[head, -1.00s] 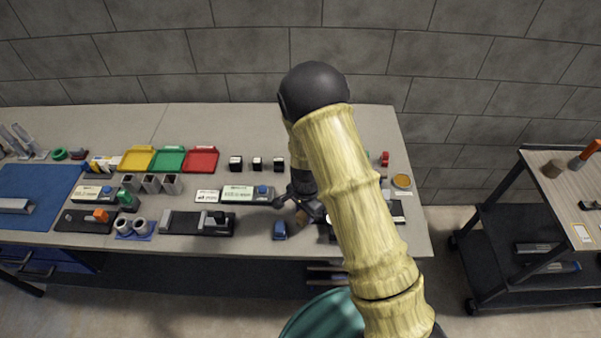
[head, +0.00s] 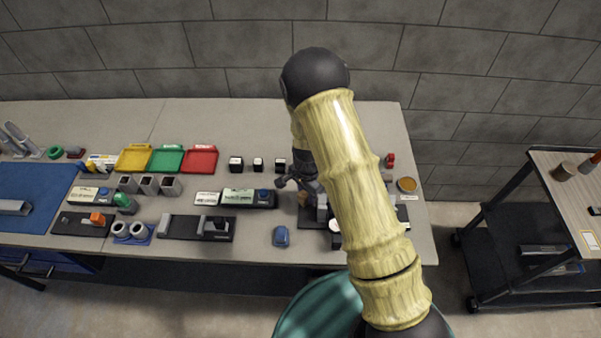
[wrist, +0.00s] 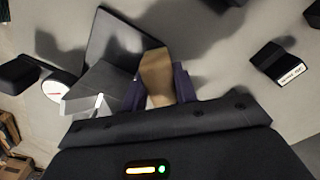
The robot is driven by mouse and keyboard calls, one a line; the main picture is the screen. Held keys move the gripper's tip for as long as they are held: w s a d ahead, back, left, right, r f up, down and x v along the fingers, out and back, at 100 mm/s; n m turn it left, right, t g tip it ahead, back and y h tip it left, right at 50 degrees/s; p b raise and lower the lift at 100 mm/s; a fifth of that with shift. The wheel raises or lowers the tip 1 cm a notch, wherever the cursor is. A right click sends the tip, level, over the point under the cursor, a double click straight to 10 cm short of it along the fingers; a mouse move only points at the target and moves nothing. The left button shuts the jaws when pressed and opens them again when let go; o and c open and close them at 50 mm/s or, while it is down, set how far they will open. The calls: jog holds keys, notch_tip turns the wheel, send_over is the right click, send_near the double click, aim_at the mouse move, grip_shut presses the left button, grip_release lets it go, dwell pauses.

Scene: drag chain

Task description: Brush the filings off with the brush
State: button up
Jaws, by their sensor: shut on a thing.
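My gripper (head: 301,186) is over the right part of the workbench, partly behind my own arm. In the wrist view my gripper (wrist: 161,88) is shut on a tan, wood-coloured block, which looks like the brush (wrist: 156,72). Its bristles cannot be made out. In the head view the brush (head: 303,199) shows as a small tan patch below the fingers. A grey metal block (wrist: 98,88) stands on a dark plate (wrist: 117,40), just left of the brush in the wrist view. I cannot tell whether they touch. No filings can be made out.
A white round dial (wrist: 56,91) is beside the metal block. A blue object (head: 281,236) lies near the bench's front edge. Small black blocks (head: 257,164) and red, green and yellow trays (head: 199,159) stand to the left. A cart (head: 515,225) stands right.

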jog(key=r, duration=0.1)
jog(key=r+p, duration=0.1)
jog(key=r, duration=0.2)
jog(key=shift+s+p, duration=0.25)
jog(key=shift+p, duration=0.05)
notch_tip(320, 180, up, 4)
jog(key=p, duration=0.2)
jog(key=shift+f+p, duration=0.2)
jog(key=shift+p, duration=0.15)
jog(key=shift+w+r, duration=0.15)
jog(key=shift+r, duration=0.05)
jog(key=shift+a, duration=0.1)
